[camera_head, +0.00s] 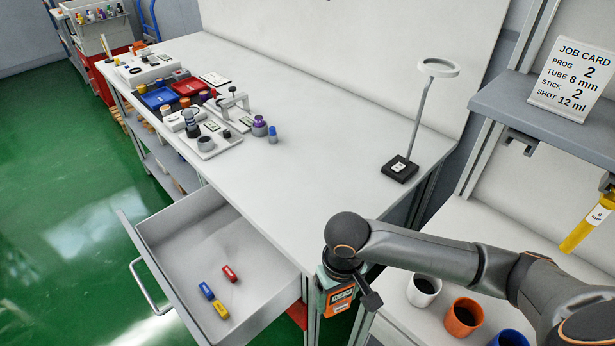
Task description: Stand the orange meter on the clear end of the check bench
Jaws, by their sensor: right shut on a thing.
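The orange meter (339,298), a boxy thing with a label on its face and greenish sides, is at the near right corner of the white check bench (310,165). My right gripper (343,272) is shut on it from above, and the hand hides its top. The meter appears beside the bench's front edge, over or near the gap by the drawer; its height and any contact underneath cannot be told. The near right part of the bench top is bare. My left gripper is out of view.
An open drawer (165,222) with red, blue and yellow blocks juts from the bench front. A ring lamp (400,169) stands at the bench's right edge. Trays and instruments (207,140) crowd the far left. Coloured cups (464,316) stand near my right arm.

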